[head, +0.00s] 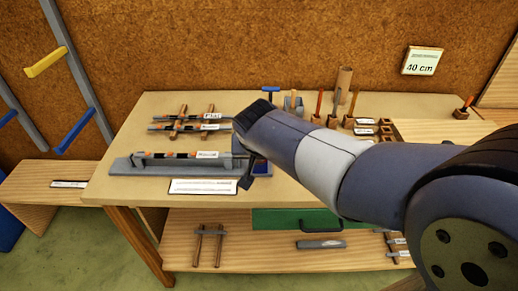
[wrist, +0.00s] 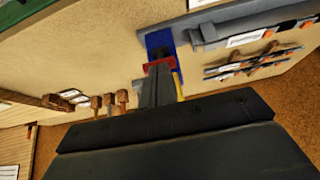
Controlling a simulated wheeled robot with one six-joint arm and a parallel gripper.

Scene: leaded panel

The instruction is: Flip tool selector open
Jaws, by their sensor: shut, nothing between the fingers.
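My gripper (wrist: 159,76) is shut and empty in the wrist view, its narrow grey fingers pointing at a blue piece (wrist: 158,40) at the end of a grey rail base (wrist: 208,36). A red piece (wrist: 159,62) lies right at the fingertips; I cannot tell whether they touch it. A little yellow (wrist: 179,86) shows beside the fingers. In the head view the grey base (head: 122,166) carries a labelled bar, and my arm hides most of its right end. I cannot tell for sure which piece is the tool selector or how it stands.
The bench top (head: 120,125) holds labelled bars on a wooden rack (head: 180,124) at the back left. Several upright tools in wooden holders (head: 348,122) stand behind my arm. A white card (head: 203,187) lies near the front edge. A lower shelf (head: 240,258) holds loose pieces.

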